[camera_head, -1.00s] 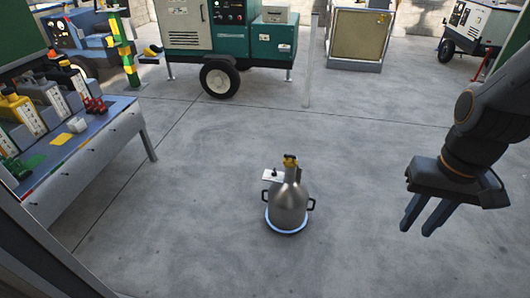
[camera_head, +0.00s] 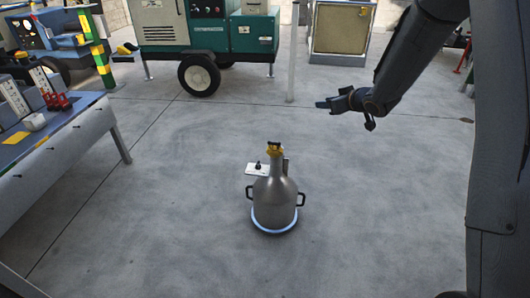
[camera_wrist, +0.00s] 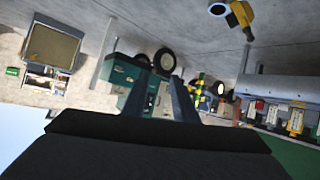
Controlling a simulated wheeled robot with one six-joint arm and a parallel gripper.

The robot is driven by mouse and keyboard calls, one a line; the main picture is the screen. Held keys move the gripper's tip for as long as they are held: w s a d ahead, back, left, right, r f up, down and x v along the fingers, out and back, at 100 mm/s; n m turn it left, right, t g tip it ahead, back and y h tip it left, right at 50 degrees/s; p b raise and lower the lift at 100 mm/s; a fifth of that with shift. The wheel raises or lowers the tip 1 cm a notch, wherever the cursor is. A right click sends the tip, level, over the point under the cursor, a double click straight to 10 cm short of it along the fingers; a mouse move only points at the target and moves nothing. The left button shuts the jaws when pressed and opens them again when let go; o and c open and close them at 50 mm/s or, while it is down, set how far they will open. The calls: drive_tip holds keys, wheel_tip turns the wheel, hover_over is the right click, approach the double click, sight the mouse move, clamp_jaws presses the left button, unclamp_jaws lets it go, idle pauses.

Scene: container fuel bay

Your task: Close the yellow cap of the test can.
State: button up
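The test can (camera_head: 275,195) is a grey metal can with a narrow neck and side handles. It stands upright on a round base with a glowing white-blue rim. Its yellow cap (camera_head: 273,148), with a black part, is at the top of the neck; how far it stands open is too small to tell.
A blue-grey bench (camera_head: 75,140) with cans and red fittings stands at the left. A green wheeled generator (camera_head: 205,35), a thin white post (camera_head: 293,60) and a framed yellowish panel (camera_head: 340,28) stand behind. The floor around the can is clear.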

drive_tip(key=w+a+f+n+y+b, duration=0.3)
drive_tip(key=a+f+y+b, duration=0.15)
drive_tip(key=f, duration=0.25)
drive_tip(key=n+g+y+b, duration=0.5)
drive_tip(key=n+g+y, duration=0.1)
drive_tip(key=g+y, duration=0.25)
approach(275, 148)
wheel_tip(275, 148, up, 4)
drive_tip(key=a, duration=0.3)
drive_tip(key=a+b, duration=0.1)
drive_tip(key=a, duration=0.9)
drive_tip(key=shift+w+a+f+h, duration=0.2)
drive_tip(key=shift+w+a+h, duration=0.1)
drive_tip(key=shift+a+h, duration=0.1)
clamp_jaws()
